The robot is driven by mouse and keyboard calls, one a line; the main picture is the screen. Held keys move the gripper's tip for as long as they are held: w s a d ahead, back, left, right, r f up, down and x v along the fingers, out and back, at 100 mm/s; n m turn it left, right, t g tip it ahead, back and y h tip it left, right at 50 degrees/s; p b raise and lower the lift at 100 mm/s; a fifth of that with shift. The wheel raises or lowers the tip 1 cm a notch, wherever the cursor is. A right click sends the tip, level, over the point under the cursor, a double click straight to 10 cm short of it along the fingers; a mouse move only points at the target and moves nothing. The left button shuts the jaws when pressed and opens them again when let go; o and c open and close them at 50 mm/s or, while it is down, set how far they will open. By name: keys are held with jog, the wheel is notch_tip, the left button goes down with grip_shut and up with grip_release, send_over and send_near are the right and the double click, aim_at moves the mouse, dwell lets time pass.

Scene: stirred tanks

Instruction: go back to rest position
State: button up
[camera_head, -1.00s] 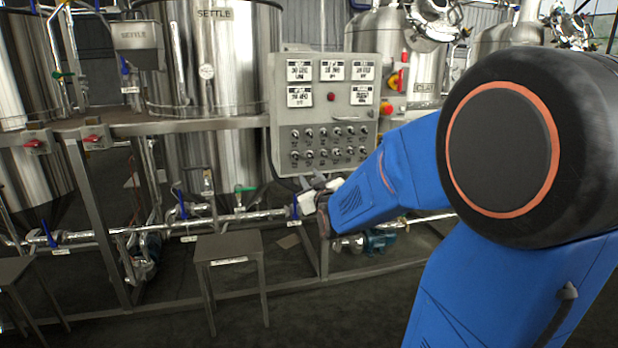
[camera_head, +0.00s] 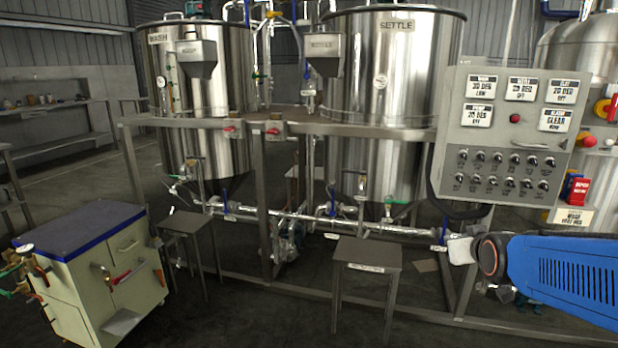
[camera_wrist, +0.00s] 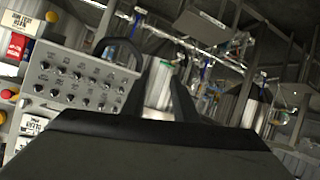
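My arm reaches in from the lower right of the head view. Its pale end, with my gripper (camera_head: 460,249), is in front of the frame below the control panel (camera_head: 505,135). The fingers are too small to make out there. In the wrist view, the two dark fingers of my gripper (camera_wrist: 163,78) stand apart. Pipes and a steel surface show between them, and nothing is held. The control panel also shows left of the fingers in the wrist view (camera_wrist: 80,82), apart from them.
The steel wash tank (camera_head: 225,75) and settle tank (camera_head: 385,90) stand behind a metal frame with pipes. Two stools (camera_head: 367,254) (camera_head: 186,222) stand in front. A blue-topped cabinet (camera_head: 95,270) is at the lower left. Bare floor shows between cabinet and stools.

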jog(key=s+a+f+g, duration=0.2)
jog(key=s+a, duration=0.1)
jog(key=s, duration=0.5)
jog(key=s+a+f+g+y, duration=0.1)
jog(key=s+a+f+g, duration=0.2)
jog(key=s, duration=0.6)
jog(key=s+a+f+g+y, duration=0.1)
jog(key=s+a+f+g, duration=0.1)
jog(key=s, duration=0.7)
jog(key=shift+a+f+g, duration=0.15)
jog(key=shift+a+g, duration=0.25)
